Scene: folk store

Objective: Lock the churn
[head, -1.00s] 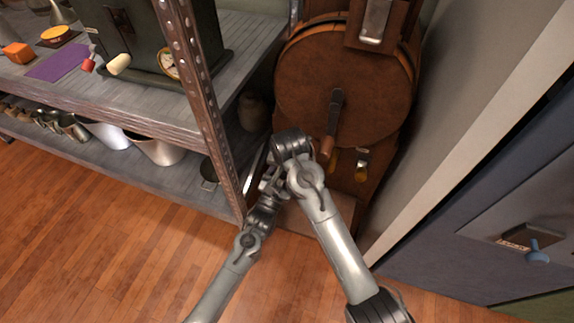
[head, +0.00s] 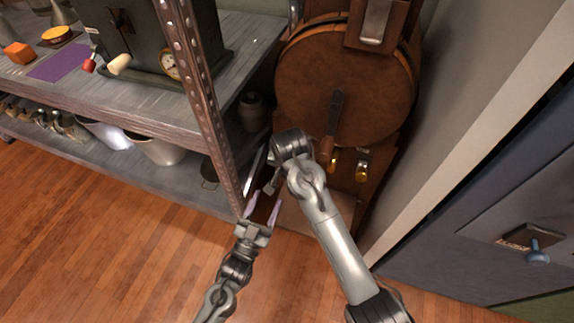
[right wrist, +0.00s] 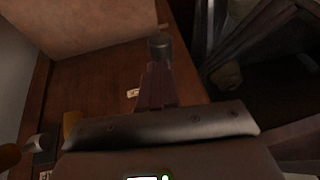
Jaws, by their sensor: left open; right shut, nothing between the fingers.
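The churn is a round brown wooden drum (head: 310,88) in a wooden frame, with a dark crank (head: 333,125) on its face. My right arm's wrist covers the churn's lower left in the head view. My right gripper (right wrist: 158,85) is shut and empty in the right wrist view, over the wooden frame (right wrist: 95,90). An orange knob (right wrist: 9,156) shows at left there.
A metal shelf unit (head: 150,105) with its post (head: 200,95) stands close left of the churn. A wall and a blue-grey cabinet (head: 450,225) with a blue knob (head: 538,253) are on the right. The wooden floor (head: 100,245) in front is clear.

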